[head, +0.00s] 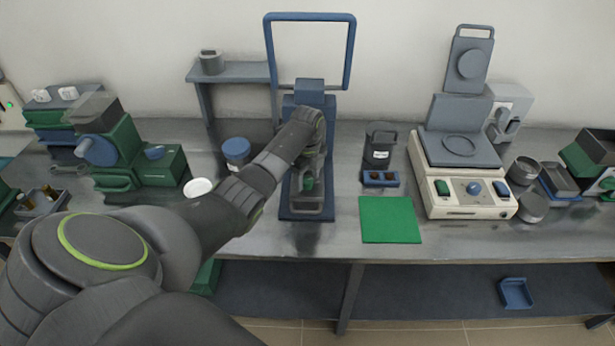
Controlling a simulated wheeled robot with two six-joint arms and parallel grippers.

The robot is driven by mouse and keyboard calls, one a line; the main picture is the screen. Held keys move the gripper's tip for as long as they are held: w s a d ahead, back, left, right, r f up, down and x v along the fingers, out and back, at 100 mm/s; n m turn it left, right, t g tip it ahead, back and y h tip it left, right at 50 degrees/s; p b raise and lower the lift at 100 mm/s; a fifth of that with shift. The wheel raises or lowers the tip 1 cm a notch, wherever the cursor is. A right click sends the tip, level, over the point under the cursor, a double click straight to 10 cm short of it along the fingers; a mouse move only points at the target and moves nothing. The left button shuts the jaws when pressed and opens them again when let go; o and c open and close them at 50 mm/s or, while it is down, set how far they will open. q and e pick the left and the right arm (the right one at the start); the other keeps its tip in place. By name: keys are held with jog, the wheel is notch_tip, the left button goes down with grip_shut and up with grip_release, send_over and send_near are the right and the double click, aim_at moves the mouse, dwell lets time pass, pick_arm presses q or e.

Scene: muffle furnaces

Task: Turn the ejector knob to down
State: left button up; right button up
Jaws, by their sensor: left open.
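A blue stand with a tall loop frame (309,16) stands at the middle of the bench, on a dark blue base (308,216). My left arm reaches in front of it, and my left gripper (311,176) points down over the base. The gripper is open. A small green part (308,184) shows at the gripper's fingers; I cannot tell whether they touch it or whether it is the ejector knob. My arm hides much of the stand. A cream machine (466,208) at the right has a green knob (442,188) and a blue knob (474,188). My right gripper is out of view.
A green mat (390,220) lies right of the stand, with a dark labelled jar (379,148) and a small blue holder (380,178) behind it. A blue-lidded jar (236,150) and white dish (198,187) are left. A green machine (125,150) stands farther left.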

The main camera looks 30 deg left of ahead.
pick_arm(q)
jog(key=shift+f, duration=0.3)
jog(key=c, duration=1)
jog(key=shift+r, duration=0.1)
